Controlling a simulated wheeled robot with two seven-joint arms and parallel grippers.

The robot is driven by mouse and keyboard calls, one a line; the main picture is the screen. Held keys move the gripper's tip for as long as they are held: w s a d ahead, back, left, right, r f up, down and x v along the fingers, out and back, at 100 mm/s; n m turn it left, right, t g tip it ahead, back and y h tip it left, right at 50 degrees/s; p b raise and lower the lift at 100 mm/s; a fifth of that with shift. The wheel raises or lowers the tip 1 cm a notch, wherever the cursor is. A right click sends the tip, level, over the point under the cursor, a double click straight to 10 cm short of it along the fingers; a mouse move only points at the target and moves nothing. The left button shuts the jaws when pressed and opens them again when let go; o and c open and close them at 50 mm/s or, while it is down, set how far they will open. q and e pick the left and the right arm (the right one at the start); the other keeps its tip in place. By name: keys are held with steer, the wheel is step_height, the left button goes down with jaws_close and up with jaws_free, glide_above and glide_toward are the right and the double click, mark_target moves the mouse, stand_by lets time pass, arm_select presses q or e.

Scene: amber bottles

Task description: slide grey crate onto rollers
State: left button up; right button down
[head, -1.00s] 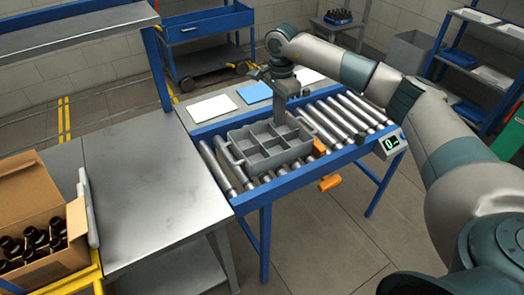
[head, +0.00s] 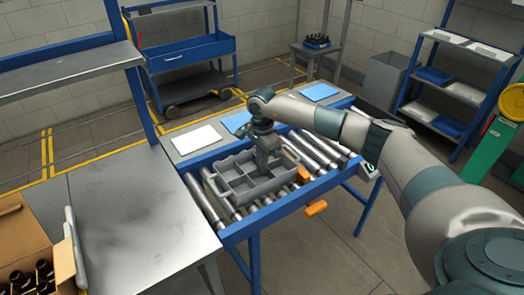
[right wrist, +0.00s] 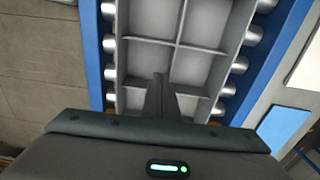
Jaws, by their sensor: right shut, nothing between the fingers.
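The grey crate (head: 257,191) sits on the rollers (head: 318,147) of the blue-framed roller table, towards its left end. It is open-topped, divided into several compartments and looks empty. It also shows in the right wrist view (right wrist: 178,44), with roller ends on both sides. My right gripper (head: 266,168) is shut with nothing in it and points down over the crate. In the right wrist view its closed fingers (right wrist: 158,92) overlap the crate's near part; I cannot tell whether they touch it. My left gripper is not in view.
A steel table (head: 125,215) adjoins the rollers on the left, with a cardboard box of amber bottles (head: 38,275) at its near left. White (head: 196,139) and blue sheets lie along the far side. Rollers right of the crate are clear.

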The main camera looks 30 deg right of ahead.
mark_target(252, 174)
steer(key=shift+f+p, duration=0.3)
steer(key=shift+f, duration=0.5)
steer(key=a+p, duration=0.2)
steer(key=shift+s+a+f, duration=0.15)
steer(key=shift+a, duration=0.25)
steer(key=shift+a+f, duration=0.15)
steer(key=shift+a, duration=0.4)
